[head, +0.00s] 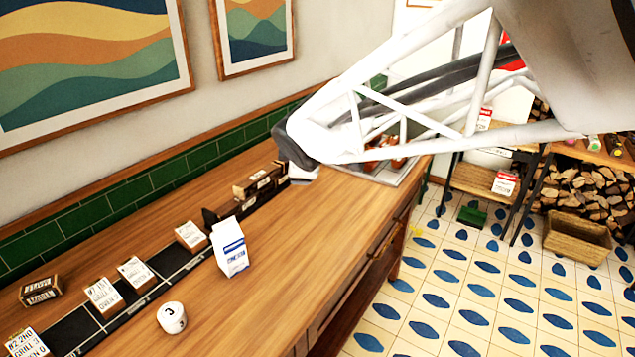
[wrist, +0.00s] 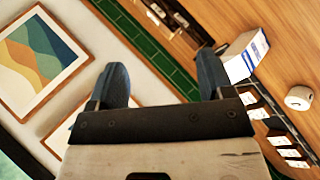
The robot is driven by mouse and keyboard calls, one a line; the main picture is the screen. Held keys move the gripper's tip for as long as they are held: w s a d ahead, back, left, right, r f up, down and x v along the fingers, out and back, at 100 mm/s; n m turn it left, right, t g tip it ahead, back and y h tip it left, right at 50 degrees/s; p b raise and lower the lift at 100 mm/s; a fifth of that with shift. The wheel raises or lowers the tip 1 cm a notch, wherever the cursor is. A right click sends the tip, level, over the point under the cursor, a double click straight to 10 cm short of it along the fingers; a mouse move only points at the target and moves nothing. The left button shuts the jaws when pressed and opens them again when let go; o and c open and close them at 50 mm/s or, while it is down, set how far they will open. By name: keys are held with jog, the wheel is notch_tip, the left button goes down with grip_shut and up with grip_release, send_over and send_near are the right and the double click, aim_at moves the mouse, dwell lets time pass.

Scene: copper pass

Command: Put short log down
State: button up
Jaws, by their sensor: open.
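My gripper shows in the wrist view (wrist: 162,82) with its two dark fingers spread and nothing between them. In the head view its end (head: 302,172) is over the far part of the wooden counter, partly hidden by my arm. Dark brown labelled blocks (head: 258,182) lie at the back of the counter, just left of my gripper. Another brown labelled block (head: 40,290) lies at the near left. I cannot tell whether any of these is the short log. Split logs (head: 592,200) are stacked under the shelf at right.
A white carton (head: 229,247) stands mid-counter; it also shows beside the right finger in the wrist view (wrist: 245,56). A white roll marked 3 (head: 171,318) and several cards stand along a black strip (head: 75,330). The counter's right side (head: 300,260) is clear. A wooden crate (head: 577,240) sits on the floor.

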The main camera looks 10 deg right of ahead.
jog(key=s+d+f+m+g, duration=0.1)
jog(key=s+d+m+g, duration=0.1)
jog(key=s+m, duration=0.3)
jog(key=s+d+f+m+g, duration=0.2)
jog(key=s+d+m, duration=0.2)
jog(key=s, duration=0.9)
jog(key=s+d+f+m+g, duration=0.2)
jog(key=s+d+m, duration=0.1)
jog(key=s+m, duration=0.4)
jog(key=s, duration=0.3)
jog(key=shift+g, duration=0.4)
jog(key=shift+f, duration=0.1)
